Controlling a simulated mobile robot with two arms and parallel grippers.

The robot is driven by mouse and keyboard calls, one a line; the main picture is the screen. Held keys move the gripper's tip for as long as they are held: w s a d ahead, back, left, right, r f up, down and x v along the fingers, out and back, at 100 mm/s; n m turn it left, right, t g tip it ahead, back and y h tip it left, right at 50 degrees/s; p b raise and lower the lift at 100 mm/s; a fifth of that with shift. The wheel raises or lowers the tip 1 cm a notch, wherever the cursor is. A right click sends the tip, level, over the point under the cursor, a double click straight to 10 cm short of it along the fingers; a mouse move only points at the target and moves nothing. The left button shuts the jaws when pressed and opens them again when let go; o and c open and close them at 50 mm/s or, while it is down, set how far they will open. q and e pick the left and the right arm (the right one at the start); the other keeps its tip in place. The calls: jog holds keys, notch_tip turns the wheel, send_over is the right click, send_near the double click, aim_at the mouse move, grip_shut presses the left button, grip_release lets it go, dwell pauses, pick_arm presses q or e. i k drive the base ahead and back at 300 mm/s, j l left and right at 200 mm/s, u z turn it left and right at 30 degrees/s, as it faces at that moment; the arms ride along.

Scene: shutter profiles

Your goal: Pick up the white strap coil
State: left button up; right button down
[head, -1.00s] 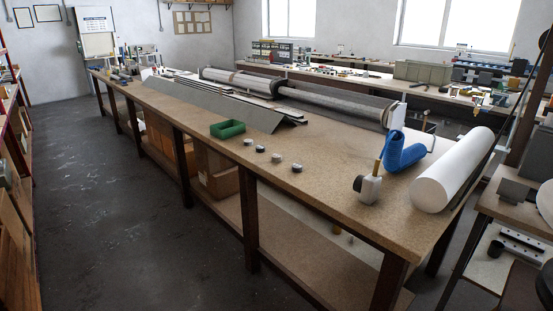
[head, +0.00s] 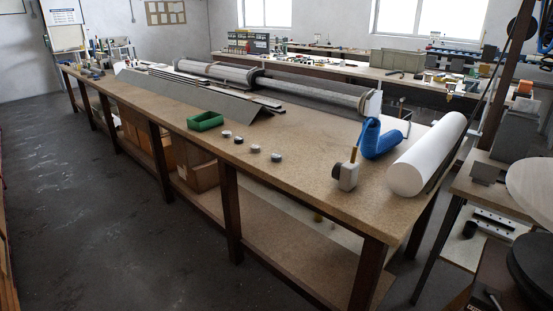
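No thing is plainly recognisable as the white strap coil. A large pale round disc (head: 532,188) is cut off by the right edge, above a dark round thing (head: 535,268); I cannot tell whether the disc is a coil. A thick white roll (head: 427,155) lies at the right end of the long workbench (head: 310,190). Several small grey and dark round pieces (head: 255,149) stand in a row near the bench's front edge. Neither of my grippers is in view.
A side table (head: 500,185) stands at the right. The floor (head: 90,220) at the left is clear.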

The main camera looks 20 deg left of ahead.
aim_at(226, 134)
jog(key=i+j+u, duration=0.15)
jog(key=u, duration=0.25)
jog(key=i+u, duration=0.15)
jog(key=u, duration=0.3)
jog(key=i+j+u, duration=0.1)
jog(key=u, duration=0.3)
